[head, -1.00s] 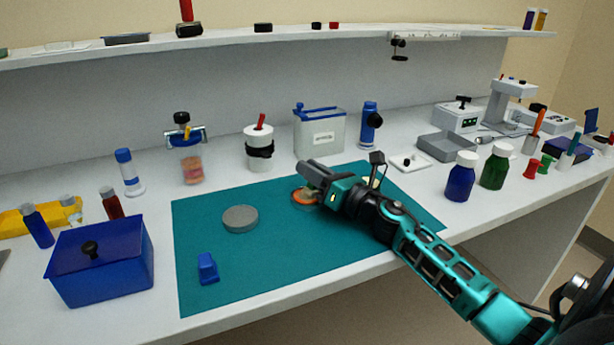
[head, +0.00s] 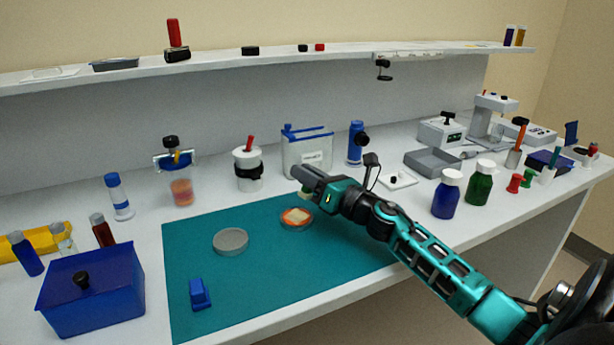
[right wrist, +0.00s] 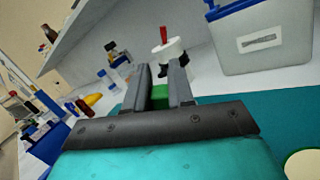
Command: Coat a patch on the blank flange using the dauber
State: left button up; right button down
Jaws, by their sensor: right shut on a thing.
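A grey disc (head: 230,241), which looks like the blank flange, lies flat on the teal mat (head: 255,285). Its top is plain grey. A shallow round dish (head: 296,217) with an orange and cream filling lies to its right. My right gripper (head: 308,182) is above and behind this dish, apart from it. In the right wrist view its fingers (right wrist: 166,90) are shut on a small green piece (right wrist: 160,97), probably the dauber's handle. The rest of the held piece is hidden. My left gripper is out of view.
A blue block (head: 200,293) stands on the mat's front left. A blue lidded box (head: 92,290) is left of the mat. A white pot (head: 248,170) and a clear tank (head: 308,152) stand behind. A pale disc (right wrist: 305,165) shows in the right wrist view.

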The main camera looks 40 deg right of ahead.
jog(key=shift+r+p, duration=0.6)
jog(key=shift+r, duration=0.55)
jog(key=shift+r+p, duration=1.3)
jog(key=shift+r, duration=0.25)
jog(key=shift+f, duration=0.1)
